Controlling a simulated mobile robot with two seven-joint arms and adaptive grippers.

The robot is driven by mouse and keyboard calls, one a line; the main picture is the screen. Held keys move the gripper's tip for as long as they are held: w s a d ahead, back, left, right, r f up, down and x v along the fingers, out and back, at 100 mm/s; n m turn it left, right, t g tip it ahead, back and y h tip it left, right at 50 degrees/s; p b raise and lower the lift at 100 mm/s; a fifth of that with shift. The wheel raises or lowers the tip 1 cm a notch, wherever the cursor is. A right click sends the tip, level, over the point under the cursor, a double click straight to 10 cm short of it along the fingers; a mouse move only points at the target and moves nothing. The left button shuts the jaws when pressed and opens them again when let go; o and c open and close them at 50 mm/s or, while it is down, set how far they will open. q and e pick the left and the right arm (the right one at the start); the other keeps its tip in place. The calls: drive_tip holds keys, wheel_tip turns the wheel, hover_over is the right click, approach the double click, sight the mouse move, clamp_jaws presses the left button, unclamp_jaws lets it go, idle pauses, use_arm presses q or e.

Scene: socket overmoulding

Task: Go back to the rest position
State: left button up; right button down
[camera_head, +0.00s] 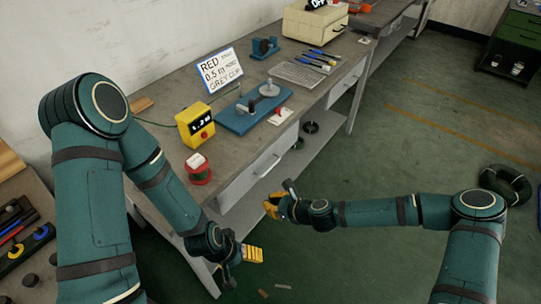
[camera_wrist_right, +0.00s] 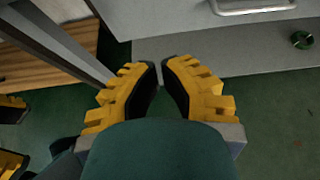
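My right gripper (camera_head: 271,208) hangs over the green floor in front of the workbench. In the right wrist view its yellow fingers (camera_wrist_right: 161,72) lean toward each other with a gap between the dark pads, and nothing is held. My left gripper (camera_head: 250,254) is lower and to the left, pointing right, over the floor by the bench's near leg. It looks empty. Two of its yellow fingertips, apart, show at the left edge of the right wrist view (camera_wrist_right: 12,135). Both grippers are apart from the bench and from each other.
A drawer (camera_head: 262,165) and lower shelf face my grippers. A black coil (camera_head: 505,184) is at the right. The middle floor is free.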

drive_tip(key=s+d+f+n+g+h, duration=0.1)
drive_tip(key=s+f+n+g, duration=0.1)
drive_tip(key=s+n, duration=0.4)
drive_tip(key=s+d+f+n+g+h, duration=0.1)
drive_tip(key=s+d+f+n+g, duration=0.1)
drive_tip(key=s+n, duration=0.35)
drive_tip(key=s+d+r+n+g+h, duration=0.1)
drive_tip(key=s+d+n+h, duration=0.3)
drive_tip(key=d+n, duration=0.5)
drive_tip(key=shift+s+d+r+n, duration=0.4)
drive_tip(key=shift+s+r+n, duration=0.2)
drive_tip(key=shift+s+n, duration=0.6)
